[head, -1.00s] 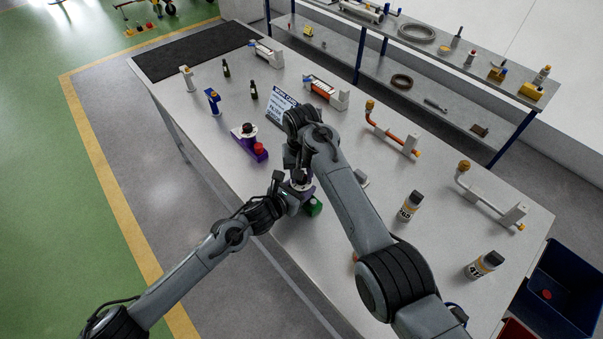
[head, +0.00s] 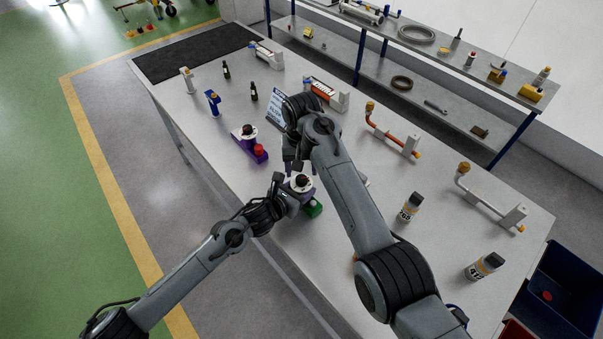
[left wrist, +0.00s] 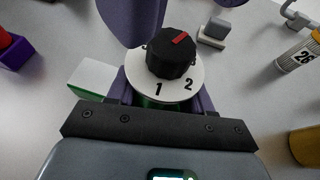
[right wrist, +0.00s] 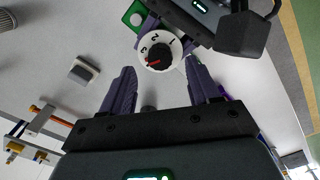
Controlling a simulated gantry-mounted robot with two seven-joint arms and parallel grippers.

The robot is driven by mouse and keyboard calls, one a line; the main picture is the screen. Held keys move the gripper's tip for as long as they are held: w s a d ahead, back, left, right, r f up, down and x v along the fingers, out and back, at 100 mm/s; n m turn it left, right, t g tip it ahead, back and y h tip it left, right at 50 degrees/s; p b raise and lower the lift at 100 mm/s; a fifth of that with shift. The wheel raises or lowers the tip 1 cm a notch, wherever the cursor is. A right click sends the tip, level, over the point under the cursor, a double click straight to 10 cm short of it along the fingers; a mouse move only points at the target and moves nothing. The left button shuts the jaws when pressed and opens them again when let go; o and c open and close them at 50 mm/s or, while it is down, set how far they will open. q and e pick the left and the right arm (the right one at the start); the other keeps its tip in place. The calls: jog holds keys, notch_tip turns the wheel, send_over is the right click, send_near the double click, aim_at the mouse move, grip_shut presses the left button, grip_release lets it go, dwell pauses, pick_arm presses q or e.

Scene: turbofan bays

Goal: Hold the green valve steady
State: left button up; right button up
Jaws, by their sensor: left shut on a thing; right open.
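The green valve (head: 314,208) sits near the table's front edge in the head view. The valve's green end also shows in the right wrist view (right wrist: 136,14). My right gripper (right wrist: 160,88) is open and empty, with the dial beyond its purple fingertips, apart from the knob.
A purple valve with a red end (head: 260,152) stands left of the grippers. A sign (head: 279,106) is partly hidden behind my right arm. Labelled cans (head: 409,208) and pipe fittings (head: 398,136) stand on the right. The table's front left is clear.

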aim_at(301, 179)
notch_tip(301, 179, up, 8)
jog(key=shift+r, duration=0.15)
dwell(0.6)
notch_tip(301, 179, down, 12)
jog(key=m, duration=0.9)
jog(key=shift+s, duration=0.1)
dwell(0.4)
jog(key=c, duration=1)
jog(key=shift+c, duration=0.2)
